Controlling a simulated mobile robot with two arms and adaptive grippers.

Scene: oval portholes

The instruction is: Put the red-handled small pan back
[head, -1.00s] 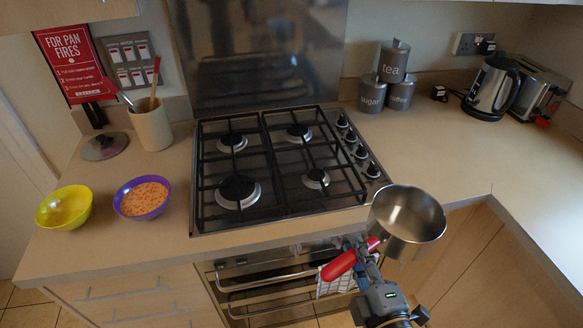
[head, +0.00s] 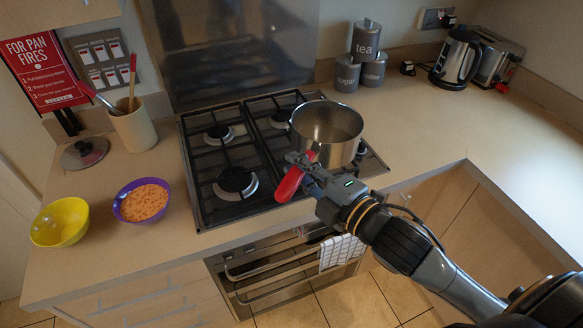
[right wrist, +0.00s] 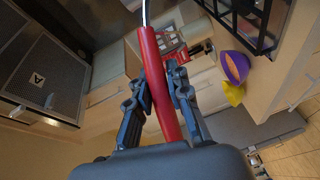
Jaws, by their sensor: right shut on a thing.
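The small steel pan (head: 327,131) is upright and appears held over the right side of the black gas hob (head: 236,183), covering its right burners and part of the knobs. I cannot tell whether its base touches the grate. My right gripper (head: 304,163) is shut on the pan's red handle (head: 292,181) at the hob's front edge. In the right wrist view the red handle (right wrist: 158,85) runs between the two fingers of my right gripper (right wrist: 163,90). The pan body is out of that view. My left gripper does not show.
A purple bowl (head: 142,201) of orange food and a yellow bowl (head: 61,222) stand left of the hob. A utensil pot (head: 134,127) and a lid (head: 85,153) stand behind them. Canisters (head: 364,53), a kettle (head: 456,60) and a toaster (head: 493,62) stand at the back right. The right counter is clear.

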